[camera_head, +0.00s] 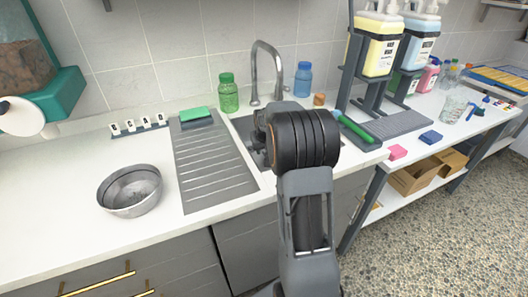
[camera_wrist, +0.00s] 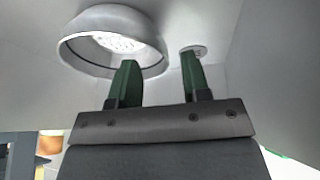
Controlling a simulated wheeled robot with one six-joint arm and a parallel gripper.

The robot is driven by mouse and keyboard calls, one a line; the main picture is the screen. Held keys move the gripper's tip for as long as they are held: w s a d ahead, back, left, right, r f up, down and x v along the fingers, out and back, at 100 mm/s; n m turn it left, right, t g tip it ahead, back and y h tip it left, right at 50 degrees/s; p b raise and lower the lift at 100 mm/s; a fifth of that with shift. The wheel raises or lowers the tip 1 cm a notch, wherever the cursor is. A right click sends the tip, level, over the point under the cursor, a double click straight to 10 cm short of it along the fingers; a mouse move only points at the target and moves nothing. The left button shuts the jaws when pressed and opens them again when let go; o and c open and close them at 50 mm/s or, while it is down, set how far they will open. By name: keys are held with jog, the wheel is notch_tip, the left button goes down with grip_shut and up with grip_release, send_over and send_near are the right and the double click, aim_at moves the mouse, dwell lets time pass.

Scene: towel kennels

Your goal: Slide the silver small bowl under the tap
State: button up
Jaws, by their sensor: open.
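A silver bowl (camera_wrist: 85,30) shows at the top of the wrist view, with a pale speckled inside; it appears to be the small one, standing in the sink. My gripper (camera_wrist: 158,57) is open, with two green fingers. The left finger overlaps the bowl's near rim in the picture; I cannot tell whether it touches. The right finger is beside the bowl, over a round drain (camera_wrist: 200,51). The tap (camera_head: 268,70) arches over the sink (camera_head: 243,124) in the head view. My arm covers most of the sink there and hides the bowl.
A ribbed drainboard (camera_head: 212,165) with a green sponge (camera_head: 196,114) lies left of the sink. A green bottle (camera_head: 228,93) and a blue bottle (camera_head: 303,80) flank the tap. A dispenser rack (camera_head: 355,75) stands to the right.

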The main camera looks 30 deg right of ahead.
jog(key=v, duration=0.9)
jog(key=shift+r+p, duration=0.3)
jog(key=shift+p, duration=0.1)
jog(key=shift+s+a, duration=0.1)
